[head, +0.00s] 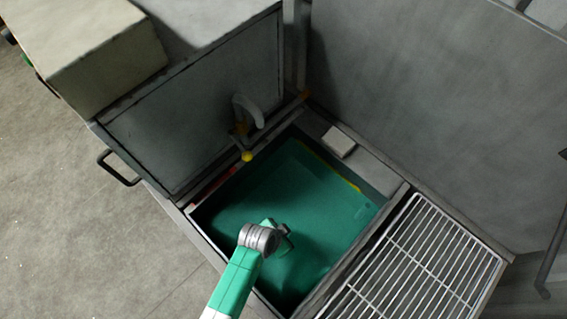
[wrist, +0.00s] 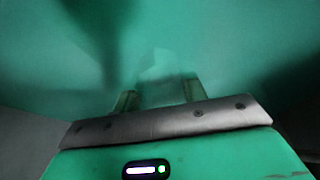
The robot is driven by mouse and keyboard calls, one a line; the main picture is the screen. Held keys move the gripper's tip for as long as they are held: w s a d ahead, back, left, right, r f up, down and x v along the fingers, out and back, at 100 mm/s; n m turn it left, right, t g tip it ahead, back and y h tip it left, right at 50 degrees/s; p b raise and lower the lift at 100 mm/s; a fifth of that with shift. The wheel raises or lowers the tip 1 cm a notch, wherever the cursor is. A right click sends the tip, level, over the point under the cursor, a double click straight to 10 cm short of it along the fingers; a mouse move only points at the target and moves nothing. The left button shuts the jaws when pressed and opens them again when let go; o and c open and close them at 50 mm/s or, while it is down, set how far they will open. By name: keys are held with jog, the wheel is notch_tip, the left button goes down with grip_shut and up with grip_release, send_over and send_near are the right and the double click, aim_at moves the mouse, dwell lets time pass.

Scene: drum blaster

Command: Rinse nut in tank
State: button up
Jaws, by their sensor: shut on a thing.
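The tank (head: 384,221) is a square metal basin in the head view, filled with green liquid (head: 315,195). My gripper (head: 284,246) is inside the tank's outline near its front middle and looks to be in or just at the liquid. In the wrist view, the two fingers of my gripper (wrist: 159,95) stand apart under a green tint. A faint pale, blurred shape, which I take as the nut (wrist: 160,78), shows between the fingers. Its outline is hard to make out. In the head view, the nut cannot be told apart.
A metal wire rack (head: 420,260) lies right of the tank. A tap with a yellow knob (head: 247,156) is at the tank's back left edge. A small pale block (head: 338,142) sits on the back rim. Tall grey panels stand behind and at left.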

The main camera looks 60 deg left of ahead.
notch_tip(320, 180, down, 7)
jog(key=b, duration=0.4)
jog(key=shift+r, duration=0.2)
jog(key=shift+f+b, duration=0.75)
jog(key=shift+f, duration=0.1)
jog(key=shift+s+f, duration=0.1)
jog(key=shift+f, duration=0.1)
jog(key=shift+d+f, duration=0.1)
jog(key=shift+f, duration=0.05)
jog(key=shift+r+p, duration=0.75)
jog(key=shift+r, duration=0.4)
